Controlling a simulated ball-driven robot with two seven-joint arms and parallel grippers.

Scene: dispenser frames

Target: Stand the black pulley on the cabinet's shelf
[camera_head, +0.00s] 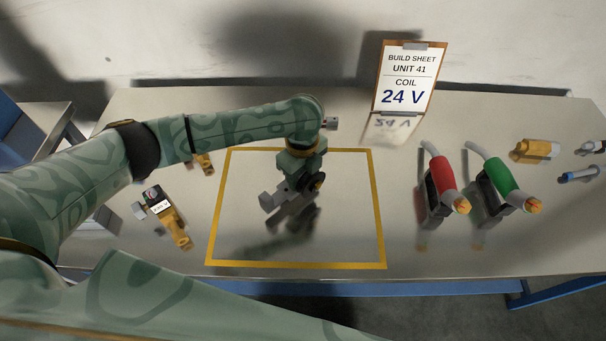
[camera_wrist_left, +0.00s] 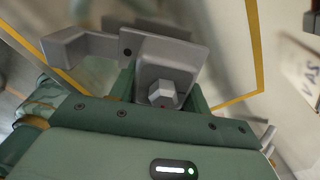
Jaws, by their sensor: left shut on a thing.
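My left gripper (camera_head: 296,168) is shut on a grey angled metal bracket (camera_head: 270,202) and holds it above the yellow-outlined square (camera_head: 378,215). In the left wrist view the bracket (camera_wrist_left: 185,52) sits between the green fingers, with a hexagonal bolt head (camera_wrist_left: 163,94) on its face. A small black round part (camera_head: 316,181) shows at the bracket's right side in the head view; I cannot tell whether it is the black pulley. No separate black pulley, and no cabinet shelf that I can make out, shows in either view. My right gripper is not in view.
A grey table (camera_head: 420,255) carries red (camera_head: 441,172) and green (camera_head: 503,175) cylinders on black holders at right, and yellow-and-black valve-like parts (camera_head: 163,209) at left. A build sheet (camera_head: 408,80) reading "COIL 24 V" stands at the back. The square's floor is clear.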

